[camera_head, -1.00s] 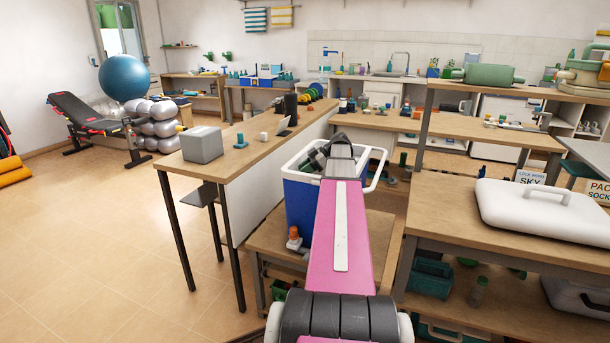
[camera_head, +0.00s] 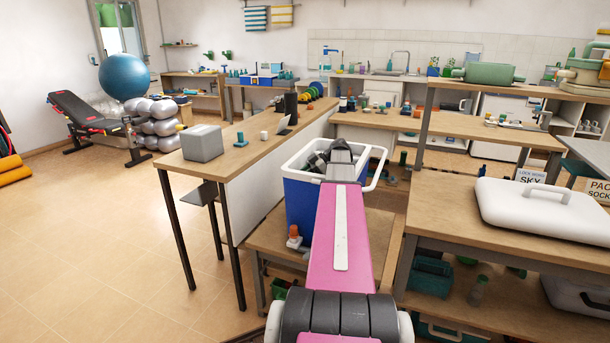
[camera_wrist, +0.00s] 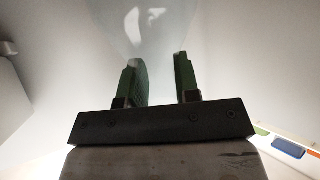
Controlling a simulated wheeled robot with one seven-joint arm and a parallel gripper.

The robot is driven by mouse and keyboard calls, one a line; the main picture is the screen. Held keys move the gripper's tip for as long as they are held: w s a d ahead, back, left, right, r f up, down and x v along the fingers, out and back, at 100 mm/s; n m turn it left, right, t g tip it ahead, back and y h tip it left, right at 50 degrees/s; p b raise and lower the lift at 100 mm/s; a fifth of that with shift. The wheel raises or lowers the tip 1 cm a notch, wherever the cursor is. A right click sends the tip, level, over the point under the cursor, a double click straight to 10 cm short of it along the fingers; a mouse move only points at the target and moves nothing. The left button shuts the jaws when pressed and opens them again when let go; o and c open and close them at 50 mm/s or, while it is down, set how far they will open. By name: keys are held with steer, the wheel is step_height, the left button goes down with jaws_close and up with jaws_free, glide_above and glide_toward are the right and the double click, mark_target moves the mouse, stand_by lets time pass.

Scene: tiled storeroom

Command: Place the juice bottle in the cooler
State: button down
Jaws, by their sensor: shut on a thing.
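The cooler (camera_head: 300,208) is a blue box with a white rim and handle. It stands open on a low wooden table, partly behind my pink arm. My gripper (camera_head: 317,158) is down at the cooler's mouth; its fingertips are hard to make out there. In the wrist view my gripper (camera_wrist: 160,78) has its green-padded fingers a small gap apart, shut on a clear, shiny thing, seemingly the juice bottle (camera_wrist: 150,30). Pale walls surround it, seemingly the cooler's inside. The bottle's lower end and whether it touches the floor of the cooler cannot be seen.
A long wooden counter (camera_head: 240,160) with a grey box (camera_head: 202,143) runs close on the left. A wooden shelf unit (camera_head: 500,238) with a white lid (camera_head: 548,207) stands close on the right. A small orange-topped item (camera_head: 293,238) sits before the cooler.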

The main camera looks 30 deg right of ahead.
steer(key=c, duration=1.1)
jaws_free()
steer(key=shift+r, duration=0.15)
steer(key=shift+d+r, duration=0.1)
steer(key=shift+r, duration=0.5)
steer(key=v, duration=0.7)
